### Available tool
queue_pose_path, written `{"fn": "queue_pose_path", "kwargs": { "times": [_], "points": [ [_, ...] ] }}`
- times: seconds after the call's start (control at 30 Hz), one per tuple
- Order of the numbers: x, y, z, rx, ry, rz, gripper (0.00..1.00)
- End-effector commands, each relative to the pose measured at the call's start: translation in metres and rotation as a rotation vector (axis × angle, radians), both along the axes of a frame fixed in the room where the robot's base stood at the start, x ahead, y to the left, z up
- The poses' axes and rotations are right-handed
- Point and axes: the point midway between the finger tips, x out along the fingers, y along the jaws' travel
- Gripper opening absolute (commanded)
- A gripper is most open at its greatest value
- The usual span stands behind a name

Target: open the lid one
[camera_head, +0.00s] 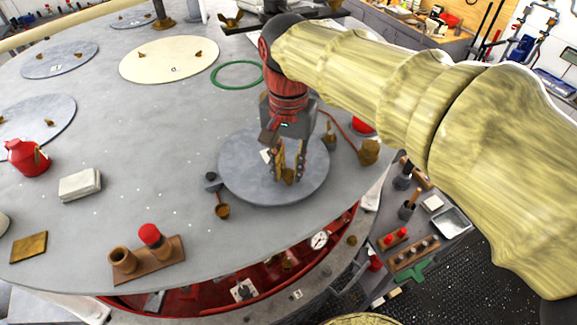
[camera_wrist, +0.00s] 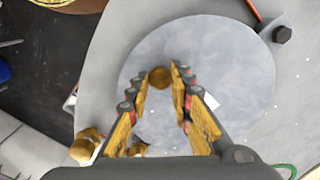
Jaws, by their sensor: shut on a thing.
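The grey round lid (camera_head: 245,185) lies near the deck's front edge; it looks flat, and I cannot tell if its rim is raised at all. A small white label sits on it, its mark too small to read. In the wrist view the lid (camera_wrist: 225,65) fills the middle. A brass knob (camera_wrist: 159,76) stands on the lid. My gripper (camera_head: 287,174) points down over the lid, shut on this knob, with a fingertip on each side of it. The fingers hide part of the lid in both views.
A dark pivot bolt (camera_head: 211,179) and a brass fitting (camera_head: 222,211) sit by the lid's left edge. A brown block with a red-topped peg (camera_head: 149,235), a pale block (camera_head: 80,185) and a red can (camera_head: 27,158) stand left. A green ring (camera_head: 238,75) lies behind.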

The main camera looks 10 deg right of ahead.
Motion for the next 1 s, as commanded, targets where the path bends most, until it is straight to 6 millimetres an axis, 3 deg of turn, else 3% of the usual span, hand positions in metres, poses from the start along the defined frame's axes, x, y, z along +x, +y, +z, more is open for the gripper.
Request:
{"fn": "queue_pose_path", "kwargs": {
  "times": [0.57, 1.0],
  "points": [
    [0.006, -0.001, 0.001, 0.001, 0.0, 0.03, 0.0],
    [0.057, -0.003, 0.002, 0.001, 0.001, 0.316, 0.0]
  ]
}}
